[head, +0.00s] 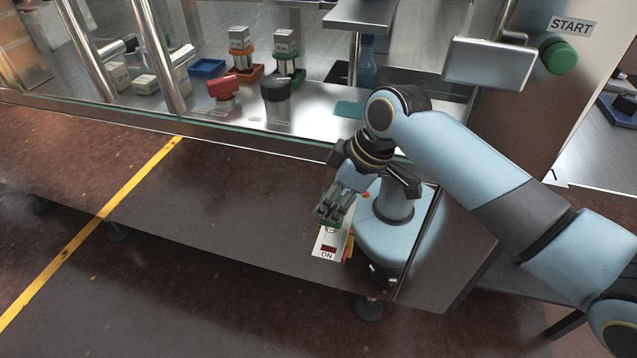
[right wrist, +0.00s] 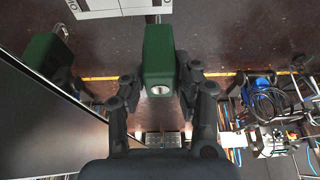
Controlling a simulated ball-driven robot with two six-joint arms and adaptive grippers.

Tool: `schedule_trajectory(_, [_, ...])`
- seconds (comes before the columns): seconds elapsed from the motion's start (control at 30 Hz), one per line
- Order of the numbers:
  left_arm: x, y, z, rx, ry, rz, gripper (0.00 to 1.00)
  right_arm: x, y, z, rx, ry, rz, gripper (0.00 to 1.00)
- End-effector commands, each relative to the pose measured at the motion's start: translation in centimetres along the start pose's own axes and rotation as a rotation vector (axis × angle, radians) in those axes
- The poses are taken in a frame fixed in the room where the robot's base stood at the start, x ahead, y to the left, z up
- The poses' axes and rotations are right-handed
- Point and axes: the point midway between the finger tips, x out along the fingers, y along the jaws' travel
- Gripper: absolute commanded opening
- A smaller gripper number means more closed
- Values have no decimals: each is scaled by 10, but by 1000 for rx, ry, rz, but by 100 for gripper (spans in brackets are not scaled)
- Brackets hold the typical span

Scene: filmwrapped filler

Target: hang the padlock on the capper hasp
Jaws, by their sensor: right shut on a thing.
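The green padlock (right wrist: 157,62) is a block with a round silver keyhole face, held between the fingers of my right gripper (right wrist: 159,80) in the right wrist view. Its thin shackle points up in that view, towards a white panel (right wrist: 108,8). In the head view my right gripper (head: 332,208) is just above a white switch plate (head: 326,246) marked ON, on the front of the machine. Red and yellow parts show at the plate's edge; I cannot tell which part is the hasp, or whether the shackle touches it. My left gripper is out of view.
A glass-fronted steel deck (head: 230,110) runs behind, with a red object (head: 222,87), a black-topped container (head: 276,90) and a blue tray (head: 207,68). A green START button (head: 558,56) is upper right. A yellow stripe (head: 100,215) crosses the floor.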

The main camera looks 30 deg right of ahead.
Motion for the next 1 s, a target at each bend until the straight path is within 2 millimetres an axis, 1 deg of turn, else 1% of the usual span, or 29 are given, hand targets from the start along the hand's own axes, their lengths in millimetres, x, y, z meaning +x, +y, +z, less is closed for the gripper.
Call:
schedule_trajectory(0.03, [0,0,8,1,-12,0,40,0,0,0,0,0,0,0])
schedule_trajectory(0.1, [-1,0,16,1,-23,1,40,0,0,0,0,1,0,0])
schedule_trajectory(0.2, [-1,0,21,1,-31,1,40,0,0,0,0,1,0,0])
schedule_trajectory(0.5, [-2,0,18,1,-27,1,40,-1,0,-1,1,1,1,0])
schedule_trajectory(0.73, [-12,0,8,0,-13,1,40,-3,0,-1,1,2,1,0])
schedule_trajectory(0.8, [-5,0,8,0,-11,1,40,6,0,2,1,2,1,0])
schedule_trajectory(1.0, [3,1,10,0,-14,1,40,18,0,7,2,3,1,0])
